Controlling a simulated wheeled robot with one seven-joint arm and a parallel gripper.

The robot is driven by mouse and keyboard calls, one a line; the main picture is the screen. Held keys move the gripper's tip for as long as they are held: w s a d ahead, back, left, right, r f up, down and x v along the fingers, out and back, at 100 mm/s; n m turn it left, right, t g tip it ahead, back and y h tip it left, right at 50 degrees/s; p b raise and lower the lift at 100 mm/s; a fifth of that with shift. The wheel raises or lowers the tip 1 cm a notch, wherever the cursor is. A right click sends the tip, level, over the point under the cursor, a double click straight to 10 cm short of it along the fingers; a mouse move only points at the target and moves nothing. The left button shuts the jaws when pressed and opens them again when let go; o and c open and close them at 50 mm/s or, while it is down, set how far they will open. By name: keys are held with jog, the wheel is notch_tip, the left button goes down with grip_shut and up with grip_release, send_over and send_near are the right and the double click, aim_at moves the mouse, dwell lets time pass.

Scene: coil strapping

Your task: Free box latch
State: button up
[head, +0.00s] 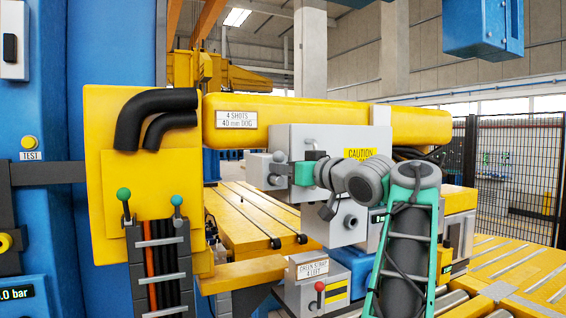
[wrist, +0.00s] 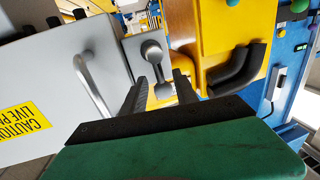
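The grey box (head: 335,139) with a yellow CAUTION label hangs under the yellow beam; its side fills the left of the wrist view (wrist: 55,85). At its left end is a small grey latch with a round pivot and short lever (wrist: 152,50), also in the head view (head: 279,157). My gripper (wrist: 161,86) is open, its two dark fingers apart. The lever's lower end shows between the fingers in the wrist view; I cannot tell whether they touch it. In the head view my arm and gripper partly hide the box front.
A bent metal handle (wrist: 92,84) stands out from the box beside the fingers. Thick black hoses (head: 157,113) curve on the yellow panel (head: 106,180) at the left. The yellow beam (head: 300,115) runs just above.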

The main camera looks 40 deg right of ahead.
jog(key=shift+w, duration=0.75)
jog(key=shift+c, duration=0.3)
grip_shut()
